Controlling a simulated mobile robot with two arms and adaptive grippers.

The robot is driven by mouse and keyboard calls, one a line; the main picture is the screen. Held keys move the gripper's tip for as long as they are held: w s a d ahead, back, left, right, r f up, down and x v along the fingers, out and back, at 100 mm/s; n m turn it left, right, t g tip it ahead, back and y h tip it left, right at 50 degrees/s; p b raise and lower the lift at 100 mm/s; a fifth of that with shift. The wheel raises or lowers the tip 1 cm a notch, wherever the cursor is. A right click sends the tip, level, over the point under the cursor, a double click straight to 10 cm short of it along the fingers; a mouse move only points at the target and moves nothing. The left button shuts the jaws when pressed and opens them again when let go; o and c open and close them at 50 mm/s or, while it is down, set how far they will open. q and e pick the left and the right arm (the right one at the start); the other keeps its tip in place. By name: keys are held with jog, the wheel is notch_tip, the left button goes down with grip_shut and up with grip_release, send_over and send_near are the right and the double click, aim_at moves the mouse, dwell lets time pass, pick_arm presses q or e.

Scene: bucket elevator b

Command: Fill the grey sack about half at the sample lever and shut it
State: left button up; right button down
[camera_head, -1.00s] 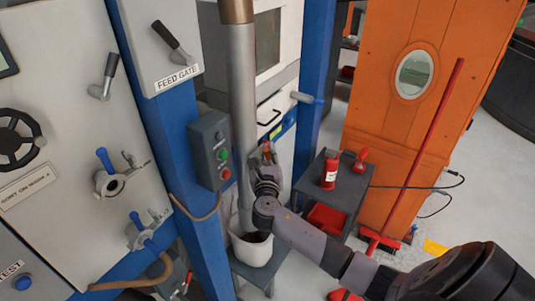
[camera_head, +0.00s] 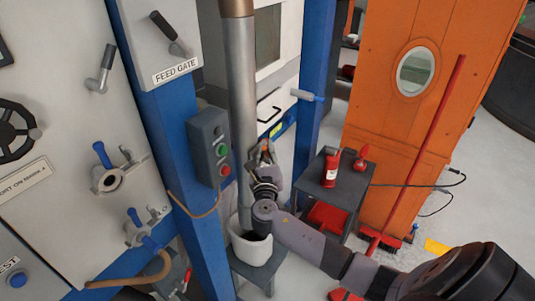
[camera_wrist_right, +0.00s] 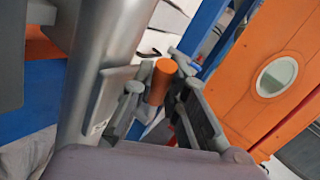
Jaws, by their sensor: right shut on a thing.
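The grey sack (camera_head: 249,252), pale and open at the top with a dark inside, stands on a small grey stand under the metal pipe (camera_head: 243,80). How full it is cannot be told. My right gripper (camera_head: 265,155) is beside the pipe, above the sack. In the right wrist view its fingers (camera_wrist_right: 160,95) are shut on the orange grip of the sample lever (camera_wrist_right: 161,78), close to the pipe (camera_wrist_right: 100,70). In the head view the fingers mostly hide the lever. My left gripper is not in view.
A control box (camera_head: 211,148) with green and red buttons is left of the pipe. A dark side table (camera_head: 350,192) with a red fire extinguisher (camera_head: 331,169) stands to the right. An orange door panel (camera_head: 400,130) and red broom (camera_head: 433,130) are beyond it.

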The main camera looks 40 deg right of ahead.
jog(key=shift+s+a+f+n+t+h+b, duration=0.15)
jog(key=shift+a+f+n+t+h+b, duration=0.35)
jog(key=shift+b, duration=0.5)
jog(key=shift+r+t+b, duration=0.1)
jog(key=shift+t+b, duration=0.2)
jog(key=shift+b, duration=0.05)
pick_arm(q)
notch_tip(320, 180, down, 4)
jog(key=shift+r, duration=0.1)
pick_arm(e)
jog(key=shift+s, duration=0.1)
jog(key=c, duration=1.6)
grip_release()
jog(key=shift+r, duration=0.1)
jog(key=shift+o, duration=0.2)
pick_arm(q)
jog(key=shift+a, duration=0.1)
